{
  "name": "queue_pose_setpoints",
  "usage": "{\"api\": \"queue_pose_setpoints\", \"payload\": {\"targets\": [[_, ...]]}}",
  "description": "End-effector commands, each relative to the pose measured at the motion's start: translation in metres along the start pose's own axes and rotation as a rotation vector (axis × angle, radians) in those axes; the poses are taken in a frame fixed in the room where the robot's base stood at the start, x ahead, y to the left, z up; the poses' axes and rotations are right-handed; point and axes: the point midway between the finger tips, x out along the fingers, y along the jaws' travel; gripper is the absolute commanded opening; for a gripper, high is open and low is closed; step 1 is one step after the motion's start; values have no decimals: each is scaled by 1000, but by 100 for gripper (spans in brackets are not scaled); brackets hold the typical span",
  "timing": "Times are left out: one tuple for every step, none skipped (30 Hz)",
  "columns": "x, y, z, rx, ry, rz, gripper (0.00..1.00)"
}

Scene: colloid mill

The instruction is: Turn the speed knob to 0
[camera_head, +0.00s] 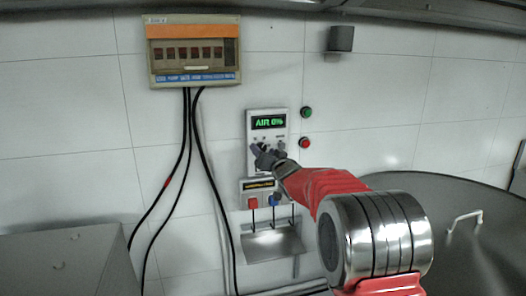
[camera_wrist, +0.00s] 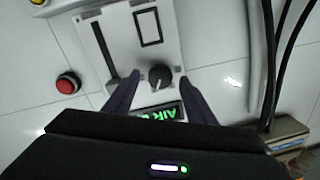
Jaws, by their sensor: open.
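The speed knob (camera_wrist: 160,76) is a small black round knob with a pale pointer mark, on a white control panel (camera_wrist: 118,38) seen upside down in the wrist view. My gripper (camera_wrist: 160,84) is open, with one dark finger on each side of the knob and a visible gap to it on both sides. In the head view my gripper (camera_head: 264,155) is in front of the panel's lower half and hides the knob. The panel's green display (camera_head: 269,122) reads "AIR 0%". In the wrist view the display is partly covered by my gripper.
A green button (camera_head: 306,112) and a red button (camera_head: 304,143) sit right of the panel. Below it are a smaller box with hanging leads and a metal tray (camera_head: 272,246). A breaker box (camera_head: 193,52) with black cables hangs upper left. A large round vessel (camera_head: 440,215) stands at right.

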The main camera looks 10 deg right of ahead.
Motion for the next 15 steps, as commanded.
{"api": "queue_pose_setpoints", "payload": {"targets": [[5,0,0,-1,1,-1,50],[7,0,0,-1,0,-1,50],[10,0,0,-1,0,0,50],[12,0,0,-1,0,0,50],[13,0,0,-1,0,0,50],[14,0,0,-1,0,0,50],[15,0,0,0,0,0,50],[16,0,0,0,0,0,50],[16,0,0,0,0,0,50],[16,0,0,0,0,0,50],[16,0,0,-1,0,0,50],[16,0,0,0,0,0,50],[16,0,0,0,0,0,50],[16,0,0,0,0,0,50],[16,0,0,0,0,0,50]]}}
